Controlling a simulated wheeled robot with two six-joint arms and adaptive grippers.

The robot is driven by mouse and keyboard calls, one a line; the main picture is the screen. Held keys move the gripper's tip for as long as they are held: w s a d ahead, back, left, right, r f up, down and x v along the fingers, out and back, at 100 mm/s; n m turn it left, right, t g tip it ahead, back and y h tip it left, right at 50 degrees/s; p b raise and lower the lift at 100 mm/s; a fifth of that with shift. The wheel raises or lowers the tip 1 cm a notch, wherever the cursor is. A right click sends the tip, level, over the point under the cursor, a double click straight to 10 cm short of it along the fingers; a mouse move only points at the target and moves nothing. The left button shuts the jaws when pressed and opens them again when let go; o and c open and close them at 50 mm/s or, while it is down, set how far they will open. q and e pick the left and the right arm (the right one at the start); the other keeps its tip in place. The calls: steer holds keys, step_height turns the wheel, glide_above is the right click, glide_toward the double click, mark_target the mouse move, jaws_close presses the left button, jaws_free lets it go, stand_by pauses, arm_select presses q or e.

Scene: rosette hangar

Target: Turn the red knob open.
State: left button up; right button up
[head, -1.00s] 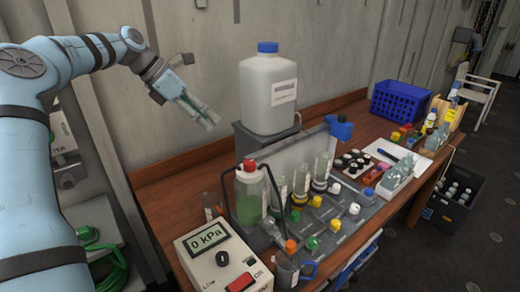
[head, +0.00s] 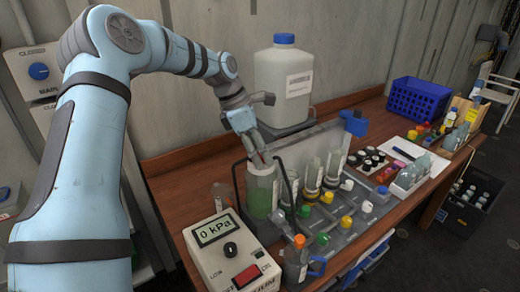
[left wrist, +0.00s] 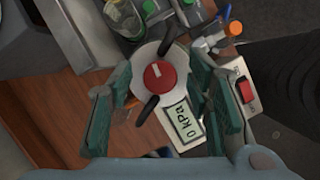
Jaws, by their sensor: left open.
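The red knob (left wrist: 160,75) is round with a short white mark and sits on a pale round lid with black bars beside it. In the left wrist view it lies between the spread green fingers of my left gripper (left wrist: 160,108), with gaps on both sides. In the head view my left gripper (head: 257,148) points down just over the bottle with green liquid (head: 261,194) and hides most of the knob. I cannot tell if a finger touches it. My right gripper is not in view.
A meter reading 0 kPa (head: 216,232) stands in front of the bottle. Several vials and coloured taps (head: 323,239) stand close to its right. A large white jug (head: 284,75) stands behind. A blue basket (head: 418,100) is at the back right.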

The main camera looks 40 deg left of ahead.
arm_select(q)
steer(key=shift+s+a, duration=0.2)
steer(key=shift+s, duration=0.05)
steer(key=shift+c, duration=0.8)
steer(key=shift+w, duration=0.1)
jaws_close()
steer(key=shift+f+n+b, duration=0.1)
steer(key=shift+n+b, duration=0.2)
steer(key=shift+b, duration=0.25)
steer(key=shift+n, duration=0.3)
steer(key=shift+d+r, duration=0.1)
steer(key=shift+r, duration=0.1)
jaws_free()
steer(key=shift+o, duration=0.8)
steer(key=shift+d, duration=0.1)
